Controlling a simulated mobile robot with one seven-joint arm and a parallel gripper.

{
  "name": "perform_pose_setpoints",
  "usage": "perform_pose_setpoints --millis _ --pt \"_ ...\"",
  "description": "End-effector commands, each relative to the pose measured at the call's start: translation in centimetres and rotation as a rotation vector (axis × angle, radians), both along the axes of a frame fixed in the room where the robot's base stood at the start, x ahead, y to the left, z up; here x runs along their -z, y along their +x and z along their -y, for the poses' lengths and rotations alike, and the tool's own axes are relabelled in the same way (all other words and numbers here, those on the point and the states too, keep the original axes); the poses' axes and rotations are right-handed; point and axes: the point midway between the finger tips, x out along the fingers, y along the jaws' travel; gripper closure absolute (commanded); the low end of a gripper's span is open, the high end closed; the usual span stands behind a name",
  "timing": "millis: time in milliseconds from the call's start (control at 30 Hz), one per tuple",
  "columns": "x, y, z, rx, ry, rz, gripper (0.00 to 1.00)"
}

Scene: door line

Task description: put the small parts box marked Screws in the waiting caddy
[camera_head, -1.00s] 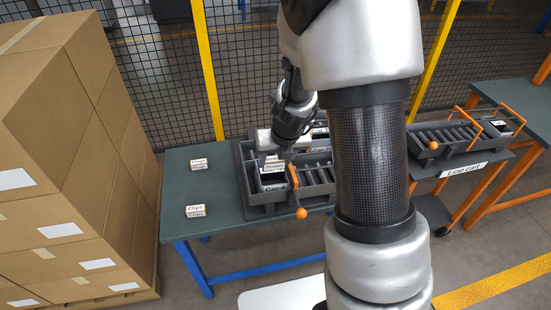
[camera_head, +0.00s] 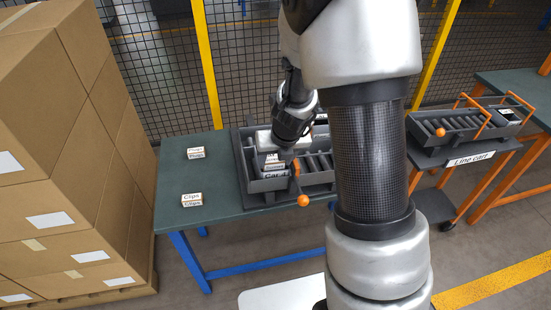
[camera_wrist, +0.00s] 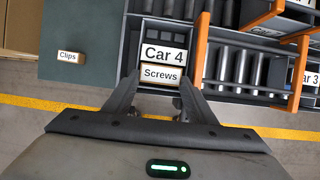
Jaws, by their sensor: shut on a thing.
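The small parts box marked Screws (camera_wrist: 161,75) is between the two fingers of my gripper (camera_wrist: 161,80) in the wrist view, and the gripper is shut on it. The box also shows in the head view (camera_head: 274,166), under my wrist. The caddy marked Car 4 (camera_wrist: 163,53) is right at the box, with dark compartments behind its label; its label also shows in the head view (camera_head: 276,174). The box overlaps the caddy in both views. I cannot tell whether the underside of the box is inside a compartment or above it.
The caddy stands at the left end of a grey roller tray (camera_head: 240,165) with an orange-handled gate (camera_head: 303,200). Boxes marked Plugs (camera_head: 195,153) and Clips (camera_head: 192,200) sit on the green table. Stacked cartons (camera_head: 70,150) stand left; the line cart (camera_head: 471,159) is right.

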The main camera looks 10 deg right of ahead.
Motion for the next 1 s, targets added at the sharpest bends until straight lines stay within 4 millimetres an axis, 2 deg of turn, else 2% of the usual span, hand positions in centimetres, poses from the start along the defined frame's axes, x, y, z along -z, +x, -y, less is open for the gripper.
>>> perform_pose_setpoints --millis 167,200,333,767,867,1000 --pt "0.0 0.0 0.0 0.0 0.0 0.0 0.71" --pt "0.0 0.0 0.0 0.0 0.0 0.0 0.47" --pt "0.0 0.0 0.0 0.0 0.0 0.0 0.27" --pt "-0.1 0.0 0.4 0.006 -0.004 0.002 0.27" --pt "-1.0 -0.2 0.4 0.007 -0.005 0.002 0.27" --pt "-3.5 -1.0 0.5 0.006 -0.005 0.006 0.27"
